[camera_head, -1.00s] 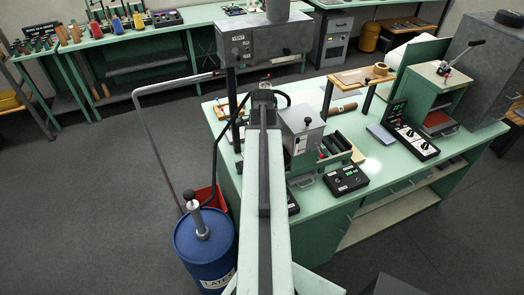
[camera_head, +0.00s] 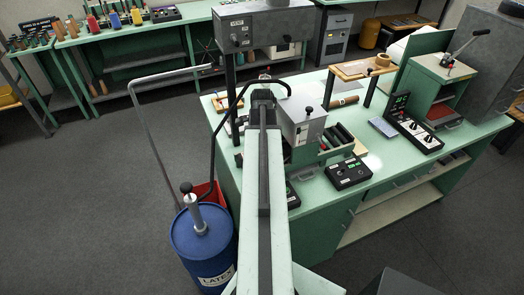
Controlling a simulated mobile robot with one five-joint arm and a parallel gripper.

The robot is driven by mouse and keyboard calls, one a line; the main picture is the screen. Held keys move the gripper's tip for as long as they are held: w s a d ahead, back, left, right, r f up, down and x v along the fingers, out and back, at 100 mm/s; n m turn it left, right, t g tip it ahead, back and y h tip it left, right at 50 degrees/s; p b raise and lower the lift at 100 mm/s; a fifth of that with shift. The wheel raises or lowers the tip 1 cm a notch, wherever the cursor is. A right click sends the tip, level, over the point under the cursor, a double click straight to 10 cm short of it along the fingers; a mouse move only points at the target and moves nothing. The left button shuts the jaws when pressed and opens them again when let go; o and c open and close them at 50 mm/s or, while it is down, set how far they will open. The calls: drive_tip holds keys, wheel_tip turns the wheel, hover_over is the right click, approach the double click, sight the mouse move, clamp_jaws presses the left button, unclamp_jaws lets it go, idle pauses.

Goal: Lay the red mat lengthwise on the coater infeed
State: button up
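A flat red piece (camera_head: 440,112), which looks like the red mat, lies inside the open front of a green lever press (camera_head: 442,82) at the right of the bench. The coater seems to be the grey box (camera_head: 303,110) with dark rollers (camera_head: 338,136) beside it, at mid-bench. I cannot tell which part is its infeed. My pale arm reaches up the middle of the view and ends in a dark block left of the grey box. My gripper's fingers do not show, and nothing held can be seen.
A blue latex drum (camera_head: 203,245) and a red bin (camera_head: 208,192) stand left of the bench. Control boxes (camera_head: 348,173) lie along the bench top (camera_head: 385,165). A raised wooden shelf (camera_head: 362,68) stands behind.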

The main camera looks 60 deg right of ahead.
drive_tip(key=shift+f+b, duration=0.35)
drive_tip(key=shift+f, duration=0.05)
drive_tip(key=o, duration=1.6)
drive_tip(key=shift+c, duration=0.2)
